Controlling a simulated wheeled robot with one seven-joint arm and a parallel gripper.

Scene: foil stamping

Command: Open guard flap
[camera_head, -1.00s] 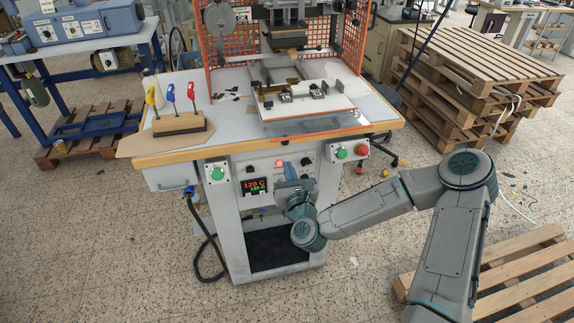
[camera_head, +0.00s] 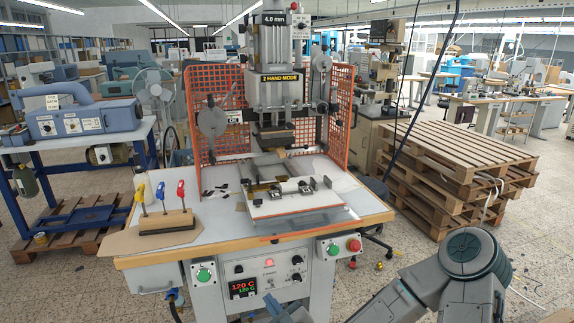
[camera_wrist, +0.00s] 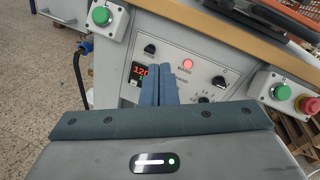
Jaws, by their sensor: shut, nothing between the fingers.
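The press (camera_head: 277,75) stands inside an orange mesh guard (camera_head: 216,110) with a mesh panel on each side. A thin orange edge (camera_head: 308,233) runs across the front, just above the table's front edge. It looks like the lower edge of the guard flap; its pane is too clear to make out, so its exact position cannot be told. My gripper (camera_wrist: 166,70) is shut and empty. In the wrist view its fingers point at the control panel (camera_wrist: 190,75), below the table top. Contact with the panel cannot be told.
The control panel has a red lamp (camera_wrist: 187,64), knobs and a temperature display (camera_head: 243,288). Green buttons (camera_head: 203,275) and a red button (camera_head: 354,245) sit at the sides. A tool block (camera_head: 166,221) stands on the table's left. Stacked pallets (camera_head: 450,175) stand to the right.

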